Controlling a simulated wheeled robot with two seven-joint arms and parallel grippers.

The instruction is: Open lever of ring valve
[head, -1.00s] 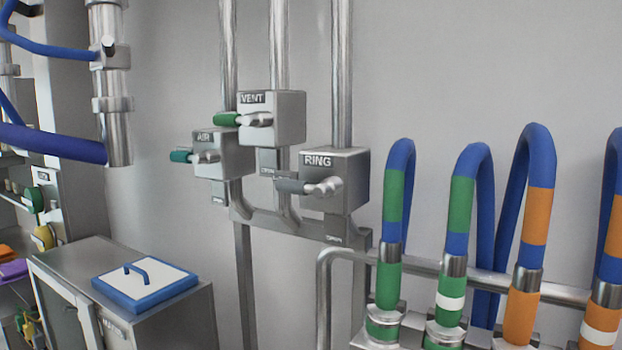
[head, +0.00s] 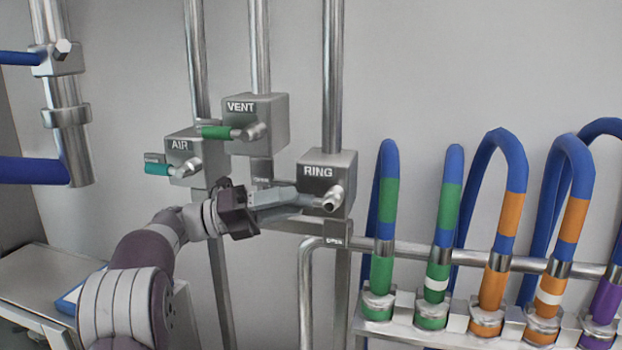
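The ring valve (head: 314,170) is a grey metal block labelled RING on a vertical pipe, with a shiny hub (head: 334,198) on its front. Its grey lever pointed left a second ago; now it is mostly hidden by or merges with my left gripper's fingers. My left gripper (head: 290,203) reaches in from the left, its grey fingers pointing right at the hub, just below the RING label. I cannot tell whether the fingers are open around the lever or shut on it. My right gripper is not in view.
The vent valve (head: 262,110) with a green lever and the air valve (head: 186,150) with a teal lever sit up and left of the ring valve, close to my arm. Blue hoses with green, orange and purple bands stand on a rack (head: 410,331) at right.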

